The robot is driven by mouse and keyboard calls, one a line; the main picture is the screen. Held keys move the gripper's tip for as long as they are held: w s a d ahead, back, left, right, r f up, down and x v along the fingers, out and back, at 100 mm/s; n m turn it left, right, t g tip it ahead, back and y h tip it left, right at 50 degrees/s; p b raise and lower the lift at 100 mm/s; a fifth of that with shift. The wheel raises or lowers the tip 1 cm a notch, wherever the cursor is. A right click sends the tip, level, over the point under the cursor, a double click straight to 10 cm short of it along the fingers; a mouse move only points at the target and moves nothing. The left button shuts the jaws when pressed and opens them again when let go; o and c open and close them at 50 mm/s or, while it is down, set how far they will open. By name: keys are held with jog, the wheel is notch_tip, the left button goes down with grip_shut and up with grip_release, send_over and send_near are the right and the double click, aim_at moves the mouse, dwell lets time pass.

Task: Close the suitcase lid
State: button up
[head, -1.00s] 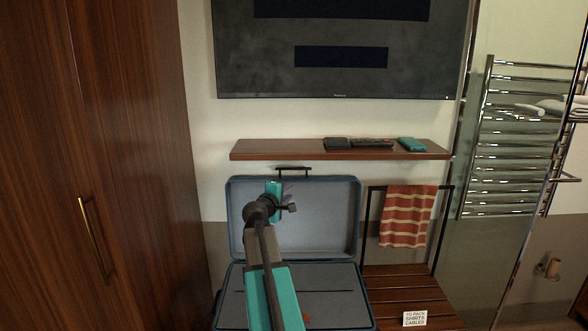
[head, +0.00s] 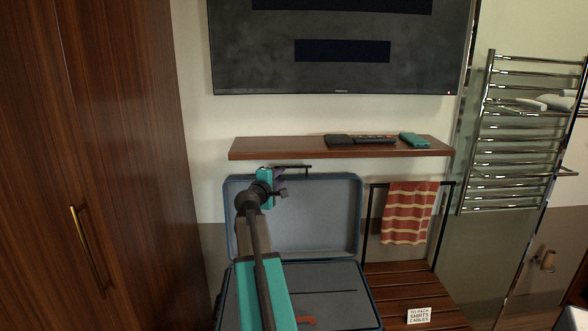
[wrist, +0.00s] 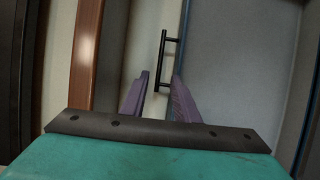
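The blue suitcase (head: 340,290) stands open. Its grey-lined lid (head: 325,215) is upright in front of the wall below the shelf. A black bar handle (head: 300,167) is at the lid's top edge; it also shows in the wrist view (wrist: 164,60), ahead of my fingers. My gripper (head: 282,183) is in front of the lid's upper edge, just below the handle's left end. In the wrist view its two purple fingers (wrist: 160,90) are apart with nothing between them. The handle lies beyond the fingertips, and I see no contact.
A wooden shelf (head: 330,148) with dark devices and a teal item (head: 414,140) is just above the handle. A rack with a striped towel (head: 408,213) and a sign (head: 419,316) stands at right. A wardrobe (head: 100,150) is at left, a television (head: 340,50) above.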

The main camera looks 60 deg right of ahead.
aim_at(293, 167)
jog(key=shift+p+x, duration=0.9)
jog(key=shift+x, duration=6.05)
jog(key=shift+s, duration=0.15)
